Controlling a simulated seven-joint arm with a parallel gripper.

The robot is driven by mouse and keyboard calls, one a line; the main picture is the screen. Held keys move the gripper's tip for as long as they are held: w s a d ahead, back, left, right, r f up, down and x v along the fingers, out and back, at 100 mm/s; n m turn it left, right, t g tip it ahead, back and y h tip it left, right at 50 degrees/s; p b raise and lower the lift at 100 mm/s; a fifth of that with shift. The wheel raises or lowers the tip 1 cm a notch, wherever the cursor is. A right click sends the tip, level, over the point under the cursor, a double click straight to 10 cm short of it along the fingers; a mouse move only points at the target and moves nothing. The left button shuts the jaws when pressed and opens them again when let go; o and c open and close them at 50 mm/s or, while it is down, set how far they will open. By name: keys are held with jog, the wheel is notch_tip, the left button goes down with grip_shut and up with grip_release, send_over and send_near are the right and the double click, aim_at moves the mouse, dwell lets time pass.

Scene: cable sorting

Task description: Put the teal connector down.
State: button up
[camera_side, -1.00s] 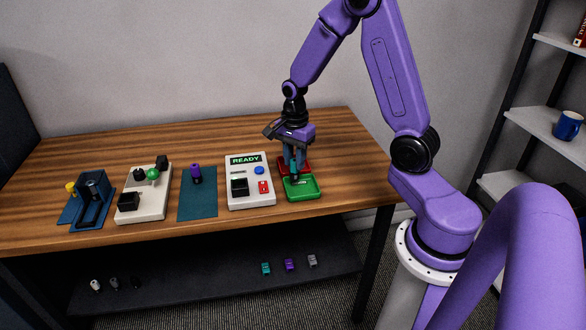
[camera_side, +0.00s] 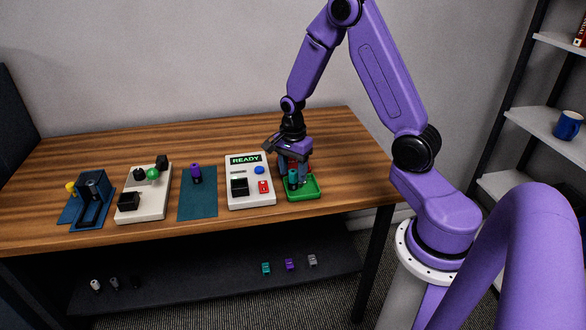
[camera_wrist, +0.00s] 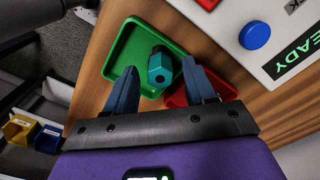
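The teal connector (camera_side: 293,180) stands roughly upright in the green tray (camera_side: 308,188). The wrist view shows its top end (camera_wrist: 160,68) over the green tray (camera_wrist: 122,57), with gaps to the fingers on both sides. My gripper (camera_side: 295,178) is low over the tray, fingers spread around the connector. In the wrist view my gripper (camera_wrist: 158,70) is open, one finger on each side of the connector. The connector's lower end is hard to see behind the tray's front rim.
A red tray (camera_wrist: 178,98) lies just behind the green one, mostly hidden by my gripper in the side view. The white tester (camera_side: 248,197) reading READY stands left of it. A teal mat (camera_side: 199,206) with a purple connector (camera_side: 196,174) lies further left.

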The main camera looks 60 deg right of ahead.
aim_at(293, 171)
jog(key=shift+r, duration=0.15)
notch_tip(293, 171, up, 11)
jog(key=s+a+r+n, duration=0.3)
jog(key=s+a+n, duration=0.6)
jog(key=a+n, duration=0.45)
jog(key=s+a+n, duration=0.1)
jog(key=s+n, duration=0.6)
jog(key=n, duration=0.1)
jog(key=s+a+n, duration=0.2)
jog(key=s+n, duration=0.6)
jog(key=n, duration=0.1)
jog(key=shift+s+a+r, duration=0.25)
jog(key=shift+s+r, duration=0.05)
jog(key=shift+r, duration=0.05)
